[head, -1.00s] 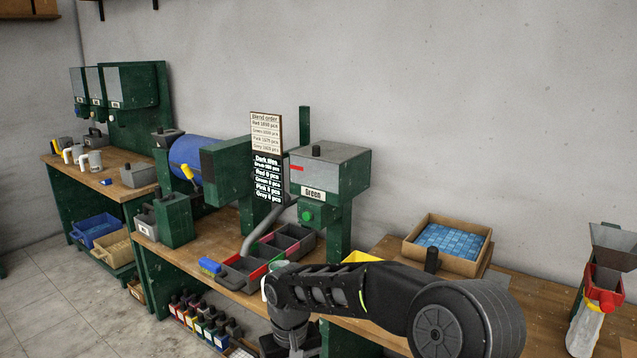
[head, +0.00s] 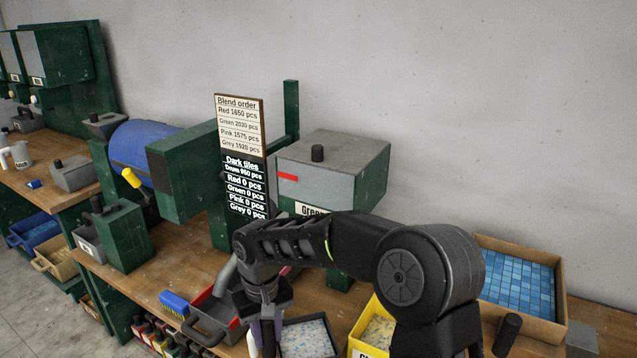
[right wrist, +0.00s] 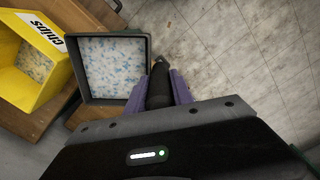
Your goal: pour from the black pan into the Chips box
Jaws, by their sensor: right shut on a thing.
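The black pan (head: 336,343) is full of pale blue and white chips, and it shows in the right wrist view (right wrist: 148,66). My right gripper (right wrist: 160,84) is shut on the pan's black handle; it is partly seen in the head view (head: 264,335). The pan looks about level. The yellow Chips box (head: 354,336), with similar chips inside, is right of the pan in the head view and left of it in the right wrist view (right wrist: 56,77). I cannot tell the height between them. My forearm covers part of the box. My left gripper is not in view.
A grey-and-green Green dispenser (head: 333,165) stands behind my arm. A red-edged tray (head: 215,316) and a blue brush (head: 174,303) lie left. A cardboard box of blue tiles (head: 484,305) is right. Bare floor (right wrist: 235,55) shows beside the bench.

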